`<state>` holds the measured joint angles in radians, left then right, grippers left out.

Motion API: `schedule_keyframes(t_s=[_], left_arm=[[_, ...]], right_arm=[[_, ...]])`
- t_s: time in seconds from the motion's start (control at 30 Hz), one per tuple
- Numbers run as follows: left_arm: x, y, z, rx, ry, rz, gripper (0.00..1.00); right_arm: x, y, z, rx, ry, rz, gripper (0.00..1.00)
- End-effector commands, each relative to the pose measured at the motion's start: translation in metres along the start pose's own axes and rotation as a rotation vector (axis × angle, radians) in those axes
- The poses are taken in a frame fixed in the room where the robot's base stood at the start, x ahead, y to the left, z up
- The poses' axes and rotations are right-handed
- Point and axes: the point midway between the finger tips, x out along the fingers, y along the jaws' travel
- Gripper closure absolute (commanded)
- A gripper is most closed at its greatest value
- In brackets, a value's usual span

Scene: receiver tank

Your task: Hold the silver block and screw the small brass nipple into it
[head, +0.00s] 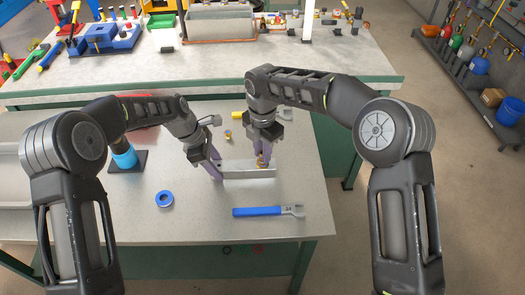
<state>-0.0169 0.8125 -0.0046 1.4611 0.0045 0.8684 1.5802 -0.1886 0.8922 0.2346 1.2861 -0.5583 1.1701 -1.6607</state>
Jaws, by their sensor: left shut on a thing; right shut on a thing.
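The silver block (245,174) is a long, narrow bar near the middle of the near table in the head view. My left gripper (215,172) is shut on its left end. My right gripper (262,157) points down over the right part of the block and is shut on the small brass nipple (260,163), which shows only partly between the fingers. The nipple is at the block's upper edge; I cannot tell how deep it sits in it.
A blue-handled wrench (268,211) and a blue ring (164,198) lie in front of the block. A small brass piece (228,134) stands behind it. A blue cylinder on a dark base (124,157) is at left.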

Motion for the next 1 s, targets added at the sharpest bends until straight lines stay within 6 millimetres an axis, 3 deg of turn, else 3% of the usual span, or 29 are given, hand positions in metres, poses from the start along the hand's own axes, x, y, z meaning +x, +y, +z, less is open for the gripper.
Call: schedule_keyframes(t_s=[0.33,0.37,0.63,1.0], left_arm=[[-0.0004,0.0004,0.0006,0.000,-0.001,0.001,1.00],[-0.0003,0.0004,0.0006,0.000,-0.001,0.001,1.00],[-0.0004,0.0004,0.0006,0.000,-0.001,0.001,1.00],[-0.0003,0.0004,0.0005,0.000,-0.001,0.001,1.00]], right_arm=[[0.0012,0.0007,-0.0009,1.279,-0.002,0.003,1.00],[0.0017,0.0003,-0.0002,1.300,-0.001,0.002,0.78],[0.0018,0.0002,-0.0003,1.284,0.001,0.001,0.55],[-0.0033,0.0006,-0.0002,1.283,0.001,0.002,0.54]])
